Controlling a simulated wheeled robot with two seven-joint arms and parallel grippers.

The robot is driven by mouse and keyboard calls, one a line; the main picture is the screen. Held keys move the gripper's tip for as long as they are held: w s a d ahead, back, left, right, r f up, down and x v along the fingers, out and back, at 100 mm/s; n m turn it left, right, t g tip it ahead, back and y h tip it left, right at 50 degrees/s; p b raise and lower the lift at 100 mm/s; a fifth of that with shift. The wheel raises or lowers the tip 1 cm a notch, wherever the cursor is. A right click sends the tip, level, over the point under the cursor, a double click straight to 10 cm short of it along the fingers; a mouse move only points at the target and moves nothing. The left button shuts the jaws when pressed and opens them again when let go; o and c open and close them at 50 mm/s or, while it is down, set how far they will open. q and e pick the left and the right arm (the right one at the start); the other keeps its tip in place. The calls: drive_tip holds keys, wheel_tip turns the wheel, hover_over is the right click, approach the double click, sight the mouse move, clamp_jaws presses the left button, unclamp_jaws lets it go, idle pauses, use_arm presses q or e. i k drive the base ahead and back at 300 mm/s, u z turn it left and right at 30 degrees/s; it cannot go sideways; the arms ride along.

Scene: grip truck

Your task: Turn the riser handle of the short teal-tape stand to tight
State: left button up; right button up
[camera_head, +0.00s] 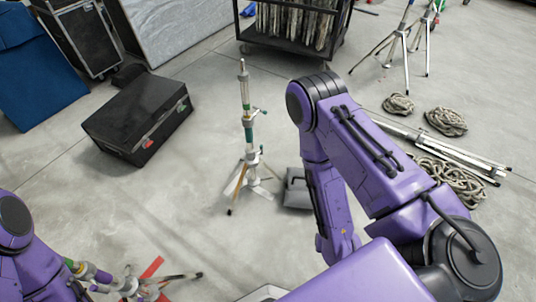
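A silver stand (247,120) with green-teal tape bands stands upright in the middle of the floor, its legs spread. A small handle (261,111) sticks out from the right side of its column; whether it is tight cannot be told. Another stand (125,285) shows at the bottom left, partly behind my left arm and cut off by the picture edge; it has green and yellow bands. My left arm comes in at the lower left and its gripper is not in view. My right arm fills the right centre, bent downward right of the middle stand; its gripper is hidden.
A black case (138,118) lies left of the middle stand. A grey bag (297,188) sits just right of its legs. A black cart (290,45) stands behind. Rope coils (446,121), metal poles (440,148) and more stands (403,45) are at the right.

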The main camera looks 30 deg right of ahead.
sight(259, 109)
drive_tip(key=z, duration=1.65)
drive_tip(key=k, duration=0.55)
drive_tip(key=u, duration=0.75)
drive_tip(key=i, duration=1.95)
drive_tip(key=u, duration=0.35)
